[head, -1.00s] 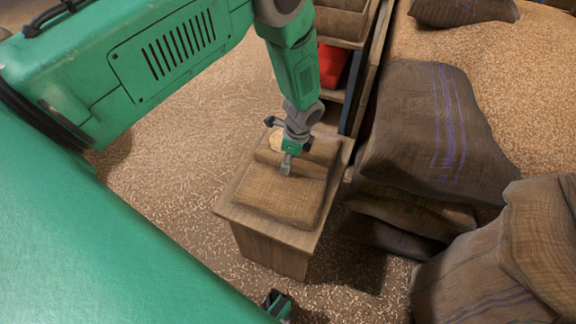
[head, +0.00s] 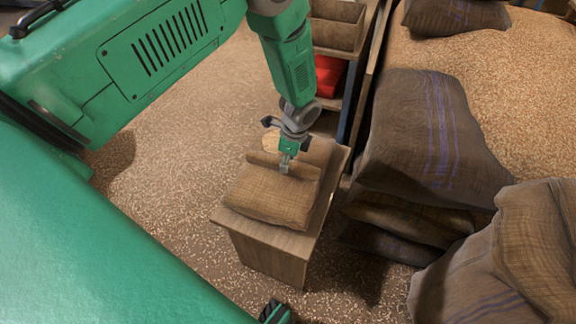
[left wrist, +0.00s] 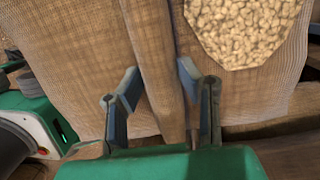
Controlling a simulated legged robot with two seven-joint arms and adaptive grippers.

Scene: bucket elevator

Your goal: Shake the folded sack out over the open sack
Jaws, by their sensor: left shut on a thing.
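A folded brown woven sack (head: 268,198) lies on a wooden box-like stand, with a ridge of cloth across it. My left gripper (head: 285,165) comes down from above and is shut on the ridge. The left wrist view shows the ridge of the folded sack (left wrist: 152,45) running between the two fingers. A pale grain patch (left wrist: 245,28) lies beside the ridge. A green and black part at the bottom edge may be my right gripper (head: 275,312); its fingers cannot be made out.
The wooden stand (head: 268,250) stands on a grain-strewn floor. A stack of filled sacks (head: 430,140) is at the right, with another bulky sack (head: 510,260) in front. A shelf with a red item (head: 328,76) is behind. The floor left of the stand is clear.

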